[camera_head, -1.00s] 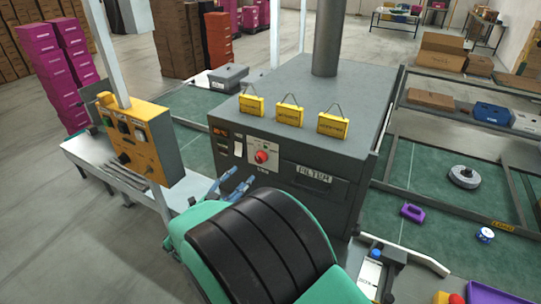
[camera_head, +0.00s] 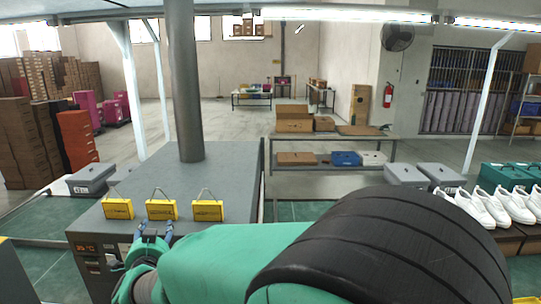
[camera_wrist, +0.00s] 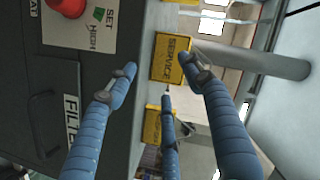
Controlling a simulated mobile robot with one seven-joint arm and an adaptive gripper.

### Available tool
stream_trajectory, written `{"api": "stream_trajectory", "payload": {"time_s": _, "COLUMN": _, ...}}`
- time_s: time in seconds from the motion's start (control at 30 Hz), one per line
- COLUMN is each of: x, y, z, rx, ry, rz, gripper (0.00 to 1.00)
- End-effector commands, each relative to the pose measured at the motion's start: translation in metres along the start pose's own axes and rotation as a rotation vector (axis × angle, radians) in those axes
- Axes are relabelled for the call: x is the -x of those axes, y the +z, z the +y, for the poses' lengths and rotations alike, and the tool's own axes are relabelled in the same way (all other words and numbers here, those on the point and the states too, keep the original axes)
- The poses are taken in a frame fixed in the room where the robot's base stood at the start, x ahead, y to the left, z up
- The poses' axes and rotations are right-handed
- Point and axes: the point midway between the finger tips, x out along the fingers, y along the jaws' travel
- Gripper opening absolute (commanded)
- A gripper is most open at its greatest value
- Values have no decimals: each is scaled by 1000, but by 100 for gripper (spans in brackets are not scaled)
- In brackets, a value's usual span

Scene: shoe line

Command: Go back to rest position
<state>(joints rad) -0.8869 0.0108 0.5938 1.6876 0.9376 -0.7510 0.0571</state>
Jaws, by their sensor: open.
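My gripper (camera_head: 152,234) is open and shows at the front of a grey machine (camera_head: 225,180), below its top edge. In the wrist view its three blue fingers (camera_wrist: 165,78) are spread with nothing held between them. A yellow sign (camera_wrist: 171,58) reading "SERVICE" shows beyond the fingertips; the distance to it is hard to judge. My green and black arm covers much of the lower head view and hides what is behind it. Three yellow tags stand on the machine top: left (camera_head: 118,209), middle (camera_head: 161,210) and right (camera_head: 208,211).
A grey pipe (camera_head: 185,90) rises from the machine. A grey box (camera_head: 91,179) sits to its left. White shoes (camera_head: 490,207) and grey boxes (camera_head: 440,175) are at the right. A shelf (camera_head: 330,143) with cartons stands behind. The wrist view shows a red knob (camera_wrist: 68,5) on the machine front.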

Motion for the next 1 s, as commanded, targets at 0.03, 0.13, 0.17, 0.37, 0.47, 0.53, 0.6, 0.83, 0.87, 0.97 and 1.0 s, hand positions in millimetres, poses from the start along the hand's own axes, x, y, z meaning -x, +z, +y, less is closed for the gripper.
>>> {"api": "stream_trajectory", "payload": {"time_s": 0.03, "x": 2, "y": -22, "z": 4, "rx": 5, "ry": -4, "rz": -16, "gripper": 51}}
{"api": "stream_trajectory", "payload": {"time_s": 0.13, "x": 9, "y": -52, "z": 11, "rx": 26, "ry": -14, "rz": -61, "gripper": 51}}
{"api": "stream_trajectory", "payload": {"time_s": 0.17, "x": 12, "y": -62, "z": 14, "rx": 34, "ry": -18, "rz": -75, "gripper": 51}}
{"api": "stream_trajectory", "payload": {"time_s": 0.37, "x": 45, "y": -124, "z": 43, "rx": 98, "ry": -22, "rz": -173, "gripper": 51}}
{"api": "stream_trajectory", "payload": {"time_s": 0.47, "x": 69, "y": -151, "z": 62, "rx": 137, "ry": -15, "rz": -224, "gripper": 51}}
{"api": "stream_trajectory", "payload": {"time_s": 0.53, "x": 88, "y": -168, "z": 78, "rx": 167, "ry": -5, "rz": -259, "gripper": 51}}
{"api": "stream_trajectory", "payload": {"time_s": 0.6, "x": 109, "y": -182, "z": 95, "rx": 198, "ry": 9, "rz": -296, "gripper": 51}}
{"api": "stream_trajectory", "payload": {"time_s": 0.83, "x": 191, "y": -220, "z": 161, "rx": 302, "ry": 85, "rz": -411, "gripper": 51}}
{"api": "stream_trajectory", "payload": {"time_s": 0.87, "x": 202, "y": -224, "z": 170, "rx": 316, "ry": 98, "rz": -426, "gripper": 51}}
{"api": "stream_trajectory", "payload": {"time_s": 0.97, "x": 244, "y": -232, "z": 202, "rx": 358, "ry": 149, "rz": -478, "gripper": 51}}
{"api": "stream_trajectory", "payload": {"time_s": 1.0, "x": 261, "y": -235, "z": 215, "rx": 374, "ry": 172, "rz": -497, "gripper": 51}}
